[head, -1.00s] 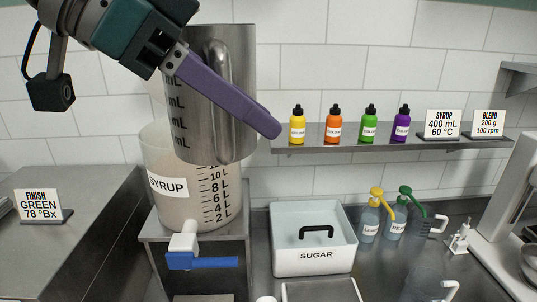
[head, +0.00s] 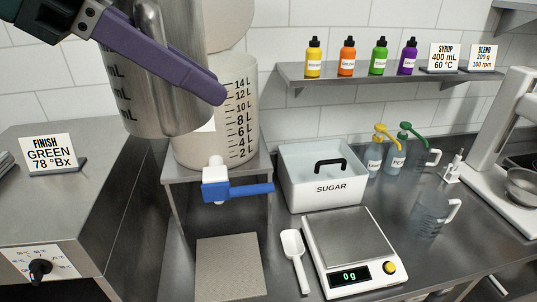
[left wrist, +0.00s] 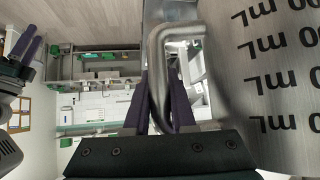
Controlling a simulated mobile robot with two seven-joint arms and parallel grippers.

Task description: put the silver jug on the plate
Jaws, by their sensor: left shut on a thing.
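The silver jug (head: 135,98), with mL marks on its side, hangs roughly upright in the air at upper left of the head view. My left gripper (head: 212,90) is shut on its handle; the left wrist view shows the purple fingers around the handle (left wrist: 158,55) and the jug's marked wall (left wrist: 275,75). A flat grey square plate (head: 231,268) lies bare below the syrup tap, lower and to the right of the jug. My right gripper (left wrist: 27,45) shows partly at the left edge of the left wrist view; its opening is unclear.
The syrup tank (head: 240,125) with its blue-handled tap (head: 238,190) stands on a stand behind the plate, partly behind the jug. A scale (head: 350,240) reading 0 g, a white scoop (head: 294,258) and a sugar box (head: 325,180) are right. A knobbed steel unit (head: 60,225) stands left.

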